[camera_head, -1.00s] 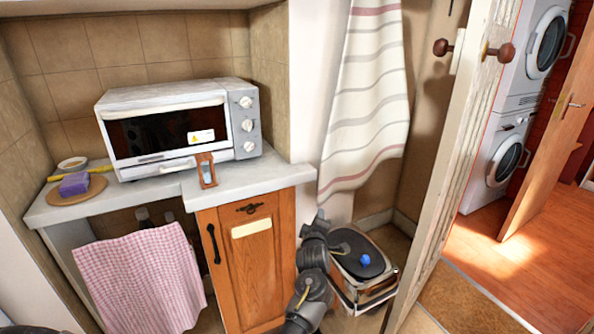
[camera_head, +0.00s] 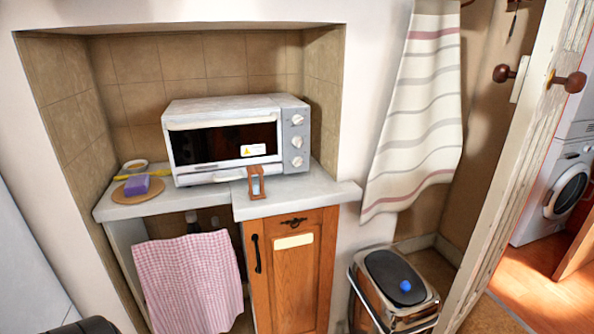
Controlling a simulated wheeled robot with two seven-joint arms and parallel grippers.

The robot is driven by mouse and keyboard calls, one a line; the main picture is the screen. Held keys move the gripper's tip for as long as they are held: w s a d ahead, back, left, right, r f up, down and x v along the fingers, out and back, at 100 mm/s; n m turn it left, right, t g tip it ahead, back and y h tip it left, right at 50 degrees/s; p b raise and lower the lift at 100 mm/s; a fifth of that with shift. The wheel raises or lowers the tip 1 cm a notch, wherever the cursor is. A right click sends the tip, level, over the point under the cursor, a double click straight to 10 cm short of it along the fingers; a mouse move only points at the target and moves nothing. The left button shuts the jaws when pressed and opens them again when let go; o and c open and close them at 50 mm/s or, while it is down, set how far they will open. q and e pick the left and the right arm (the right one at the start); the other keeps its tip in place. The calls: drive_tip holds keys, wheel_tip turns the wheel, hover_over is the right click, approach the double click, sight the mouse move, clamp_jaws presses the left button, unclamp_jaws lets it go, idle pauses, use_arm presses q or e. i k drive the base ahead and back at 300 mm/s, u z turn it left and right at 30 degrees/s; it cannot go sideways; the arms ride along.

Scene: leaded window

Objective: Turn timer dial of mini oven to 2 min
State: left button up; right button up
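The white mini oven (camera_head: 222,110) stands on the counter in the tiled niche, with its dark glass door shut. Its grey control panel on the right side carries three white dials: a top dial (camera_head: 297,119), a middle dial (camera_head: 296,141) and a bottom dial (camera_head: 297,162). The dial markings are too small to read, so I cannot tell which is the timer. Neither gripper shows in the head view. A dark part of my own body shows at the bottom left edge.
A small wooden hourglass (camera_head: 256,184) stands at the counter's front edge before the oven. A purple sponge (camera_head: 137,185) lies on a round board (camera_head: 124,194) at left. A metal bin (camera_head: 389,287) stands on the floor beside the wooden cabinet (camera_head: 289,267). An open door (camera_head: 520,170) is at right.

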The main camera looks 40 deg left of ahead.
sight(297, 161)
drive_tip(key=k, duration=1.3)
drive_tip(key=z, duration=0.4)
drive_tip(key=i, duration=0.55)
drive_tip(key=z, duration=0.6)
drive_tip(key=i, duration=0.8)
drive_tip(key=u, duration=0.7)
drive_tip(key=i, duration=0.85)
drive_tip(key=u, duration=0.9)
